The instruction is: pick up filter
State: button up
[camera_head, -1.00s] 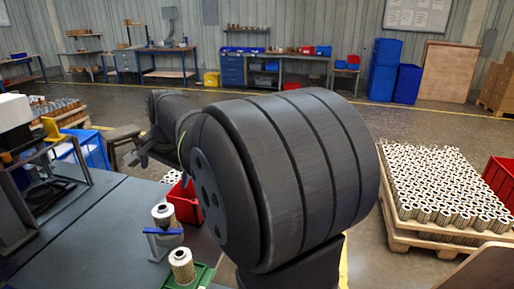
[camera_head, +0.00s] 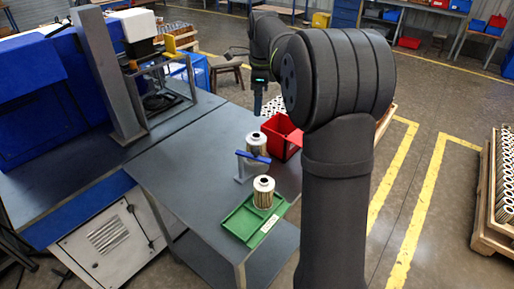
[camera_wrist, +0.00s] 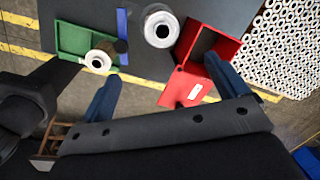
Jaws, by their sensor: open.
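One pleated filter with a pale end cap (camera_head: 264,193) stands upright on a green tray (camera_head: 238,222) on the grey table. A second filter (camera_head: 257,143) stands behind it, at a small stand with a blue bar (camera_head: 252,156). In the wrist view, the second filter (camera_wrist: 160,27) lies ahead of the gap between my fingers, and the tray filter (camera_wrist: 100,58) is at upper left. My gripper (camera_head: 258,103) hangs above the table's far side. Its two blue fingers (camera_wrist: 162,68) are spread with nothing between them.
An open red bin (camera_head: 276,138) stands right beside the second filter; it also shows in the wrist view (camera_wrist: 220,42). A machine with a metal frame (camera_head: 160,85) stands at left. The left part of the table (camera_head: 190,180) is clear. A filter pallet (camera_head: 482,222) stands at right.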

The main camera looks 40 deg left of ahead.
aim_at(257, 135)
jog(key=f+m, duration=0.1)
jog(key=f, duration=0.3)
jog(key=w+a+f+m, duration=0.1)
jog(key=f+m, duration=0.1)
jog(key=f, duration=0.3)
jog(key=a+f+m+h, duration=0.1)
jog(key=f+m, duration=0.1)
jog(key=f, duration=0.3)
jog(key=shift+w+a+g, duration=0.15)
jog(key=shift+w+g, duration=0.05)
jog(key=shift+g, duration=0.1)
jog(key=shift+d+f, duration=0.2)
jog(key=shift+f, duration=2.5)
jog(key=c, duration=1.2)
jog(key=shift+r, duration=0.15)
